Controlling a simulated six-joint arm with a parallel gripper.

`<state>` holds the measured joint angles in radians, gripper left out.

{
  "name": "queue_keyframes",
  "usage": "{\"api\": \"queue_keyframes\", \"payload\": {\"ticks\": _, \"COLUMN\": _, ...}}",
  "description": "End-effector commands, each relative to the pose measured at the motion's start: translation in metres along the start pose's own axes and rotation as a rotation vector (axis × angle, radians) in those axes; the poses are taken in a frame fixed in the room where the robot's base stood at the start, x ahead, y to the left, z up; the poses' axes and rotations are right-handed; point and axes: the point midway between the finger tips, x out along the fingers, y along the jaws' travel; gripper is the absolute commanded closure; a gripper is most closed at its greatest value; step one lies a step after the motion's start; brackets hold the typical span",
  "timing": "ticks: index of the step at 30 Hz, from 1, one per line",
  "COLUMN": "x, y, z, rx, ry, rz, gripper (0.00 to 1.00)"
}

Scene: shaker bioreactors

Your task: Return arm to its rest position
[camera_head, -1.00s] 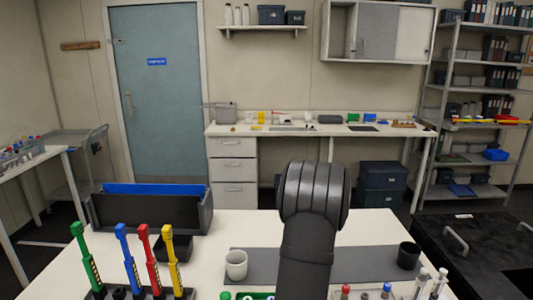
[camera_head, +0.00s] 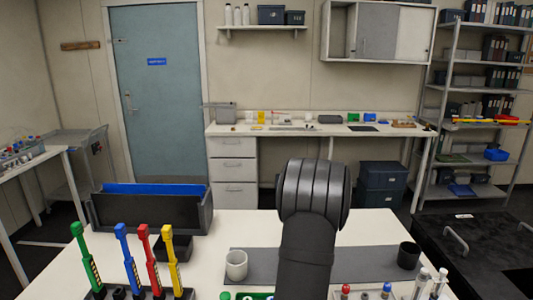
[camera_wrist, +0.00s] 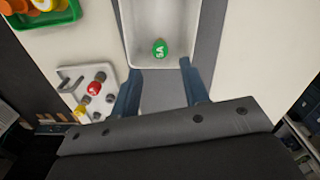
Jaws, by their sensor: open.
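My arm (camera_head: 312,215) rises in the middle of the head view, folded, with its dark rounded joint at the top. My gripper (camera_wrist: 164,88) shows in the wrist view, its two blue-grey fingers apart with nothing between them. It hangs above the grey mat, near a white tray (camera_wrist: 190,50) that holds a green round piece marked "5A" (camera_wrist: 160,48). The gripper is hidden in the head view.
Green, blue, red and yellow pipettes (camera_head: 131,262) stand in a rack at the left. A white cup (camera_head: 236,265) and a black cup (camera_head: 408,255) stand on the grey mat (camera_head: 350,262). A white rack with coloured caps (camera_wrist: 90,92) and a green tray (camera_wrist: 45,18) lie left in the wrist view.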

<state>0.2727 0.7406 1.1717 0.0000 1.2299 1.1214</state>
Motion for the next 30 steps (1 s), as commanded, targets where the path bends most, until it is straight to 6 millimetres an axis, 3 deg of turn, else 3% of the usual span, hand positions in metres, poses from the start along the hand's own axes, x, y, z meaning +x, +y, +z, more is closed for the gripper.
{"api": "queue_keyframes", "payload": {"ticks": 9, "x": -0.066, "y": 0.000, "z": 0.000, "rx": 0.000, "ry": 0.002, "rz": -0.004, "gripper": 0.59}}
{"api": "queue_keyframes", "payload": {"ticks": 27, "x": 0.062, "y": 0.001, "z": 0.000, "rx": 0.000, "ry": -0.001, "rz": 0.003, "gripper": 0.59}}
{"api": "queue_keyframes", "payload": {"ticks": 30, "x": 0.039, "y": -0.001, "z": 0.000, "rx": 0.000, "ry": 0.003, "rz": -0.006, "gripper": 0.59}}
